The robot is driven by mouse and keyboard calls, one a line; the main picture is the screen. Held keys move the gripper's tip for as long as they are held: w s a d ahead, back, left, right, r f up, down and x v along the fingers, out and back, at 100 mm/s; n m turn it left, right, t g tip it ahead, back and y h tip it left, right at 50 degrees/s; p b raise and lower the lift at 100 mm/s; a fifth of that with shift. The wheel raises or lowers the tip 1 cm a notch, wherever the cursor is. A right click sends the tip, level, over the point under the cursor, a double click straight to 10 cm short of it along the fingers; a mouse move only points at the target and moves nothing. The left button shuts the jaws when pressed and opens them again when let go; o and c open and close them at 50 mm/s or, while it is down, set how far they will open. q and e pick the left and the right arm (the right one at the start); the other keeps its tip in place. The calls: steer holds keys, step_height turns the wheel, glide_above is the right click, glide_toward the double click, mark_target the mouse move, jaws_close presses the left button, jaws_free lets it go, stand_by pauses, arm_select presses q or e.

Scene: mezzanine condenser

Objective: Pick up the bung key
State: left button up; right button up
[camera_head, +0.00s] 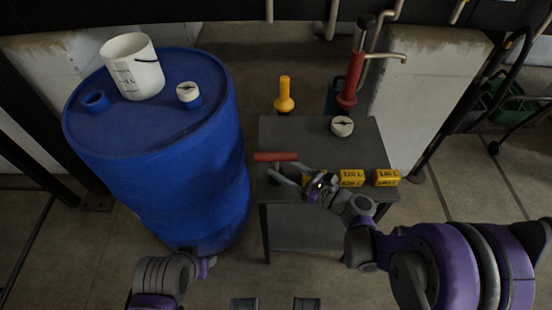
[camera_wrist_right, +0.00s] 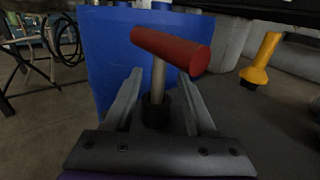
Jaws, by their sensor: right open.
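The bung key has a red cylindrical handle (camera_head: 276,157) set across a grey shaft and stands at the left edge of the dark grey table (camera_head: 325,225). In the right wrist view the bung key (camera_wrist_right: 172,50) rises between my right gripper's two fingers, its shaft between them and a dark base below. My right gripper (camera_head: 284,176) is open, with a finger on each side of the shaft; I cannot tell whether they touch it. My left gripper (camera_head: 206,266) shows only partly at the bottom left, away from the table; its jaws are not clear.
A blue drum (camera_head: 190,165) stands left of the table with a white bucket (camera_head: 133,66) on top. Yellow boxes (camera_head: 387,178) and a white round gauge (camera_head: 342,126) are on the table. A yellow-handled object (camera_head: 285,95) and a red cylinder (camera_head: 351,80) stand behind.

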mark_target(267, 159)
steer(key=x, duration=0.5)
steer(key=shift+a+r, duration=0.15)
steer(key=shift+a, duration=0.05)
jaws_close()
